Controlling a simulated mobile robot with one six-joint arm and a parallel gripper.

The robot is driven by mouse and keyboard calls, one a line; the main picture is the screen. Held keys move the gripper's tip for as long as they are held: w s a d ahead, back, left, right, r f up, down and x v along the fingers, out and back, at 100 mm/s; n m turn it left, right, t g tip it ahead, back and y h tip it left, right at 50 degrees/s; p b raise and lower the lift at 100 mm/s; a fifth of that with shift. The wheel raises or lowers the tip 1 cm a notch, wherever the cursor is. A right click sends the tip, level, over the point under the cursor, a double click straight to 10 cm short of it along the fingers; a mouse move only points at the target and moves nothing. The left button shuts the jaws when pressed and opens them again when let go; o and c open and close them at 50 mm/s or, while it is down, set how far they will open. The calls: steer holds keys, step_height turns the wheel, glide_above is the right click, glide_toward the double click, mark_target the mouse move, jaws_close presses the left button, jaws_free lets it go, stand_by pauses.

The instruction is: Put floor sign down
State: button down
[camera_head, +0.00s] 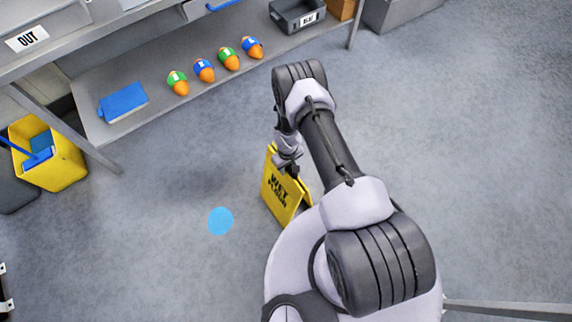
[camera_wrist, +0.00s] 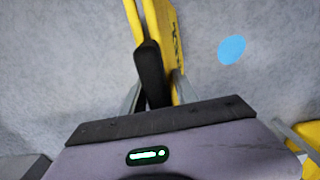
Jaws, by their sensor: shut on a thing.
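A yellow floor sign (camera_head: 282,192) with black "WET FLOOR" lettering is partly hidden behind my arm in the head view. It looks upright, with its top edge at my gripper (camera_head: 289,163). In the wrist view my gripper (camera_wrist: 158,95) is shut on a black part at the top of the sign (camera_wrist: 172,45), whose two yellow panels extend away from the camera. Whether the sign's lower edge touches the floor I cannot tell. A round blue spot (camera_head: 220,221) lies on the grey floor left of the sign; it also shows in the wrist view (camera_wrist: 231,49).
A yellow bucket (camera_head: 62,171) stands at the left. Floor around the blue spot is clear.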

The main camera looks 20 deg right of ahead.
steer(key=shift+s+f, duration=0.1)
steer(key=c, duration=0.9)
jaws_free()
steer(key=shift+c, duration=0.2)
